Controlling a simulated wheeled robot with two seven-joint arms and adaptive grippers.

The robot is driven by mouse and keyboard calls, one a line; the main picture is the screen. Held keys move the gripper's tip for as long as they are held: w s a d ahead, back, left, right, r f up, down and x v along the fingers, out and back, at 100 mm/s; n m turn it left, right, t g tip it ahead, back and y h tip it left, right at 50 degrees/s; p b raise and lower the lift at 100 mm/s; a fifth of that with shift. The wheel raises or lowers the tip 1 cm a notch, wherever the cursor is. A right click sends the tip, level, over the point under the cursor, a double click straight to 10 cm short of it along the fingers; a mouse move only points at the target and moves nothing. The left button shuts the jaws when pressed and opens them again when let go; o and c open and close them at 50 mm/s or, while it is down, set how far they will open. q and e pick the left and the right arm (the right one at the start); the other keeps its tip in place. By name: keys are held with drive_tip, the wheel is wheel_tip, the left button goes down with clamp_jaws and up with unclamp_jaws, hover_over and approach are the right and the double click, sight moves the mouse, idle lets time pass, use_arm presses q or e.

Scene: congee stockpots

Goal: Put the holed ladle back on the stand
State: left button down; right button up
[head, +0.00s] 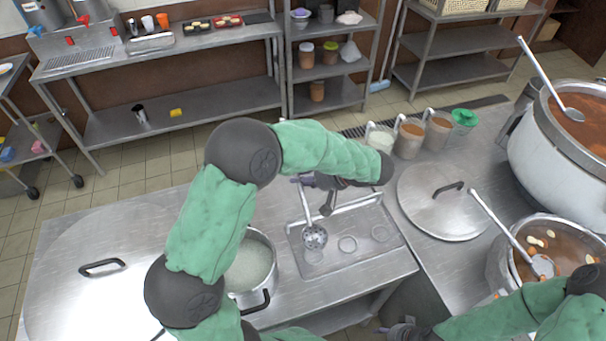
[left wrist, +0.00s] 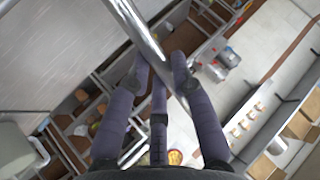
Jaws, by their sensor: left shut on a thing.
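The holed ladle (head: 314,236) hangs bowl-down from my left gripper (head: 312,182) in the head view. Its perforated bowl is over the left part of the stand (head: 363,255), a metal tray with round rings and a raised back rail. I cannot tell whether the bowl touches the tray. In the left wrist view, the gripper's purple fingers (left wrist: 160,75) are closed around the shiny ladle handle (left wrist: 140,30). My right gripper (head: 396,331) is partly visible at the bottom edge, away from the stand; its finger opening is unclear.
A pot of white congee (head: 250,268) stands left of the stand, partly behind my left arm. A round lid (head: 443,200) lies to the right. Several containers (head: 409,139) stand behind. A soup pot with a ladle (head: 540,265) and a large stockpot (head: 560,150) are at right.

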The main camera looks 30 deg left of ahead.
use_arm(q)
wheel_tip(320, 180, down, 8)
drive_tip(key=b, duration=0.5)
drive_tip(key=shift+r, duration=0.15)
drive_tip(key=shift+d+b, duration=0.15)
drive_tip(key=shift+b, duration=0.35)
idle(0.5)
drive_tip(key=shift+f+b, duration=0.35)
drive_tip(key=shift+b, duration=0.15)
idle(0.4)
drive_tip(key=c, duration=1)
unclamp_jaws()
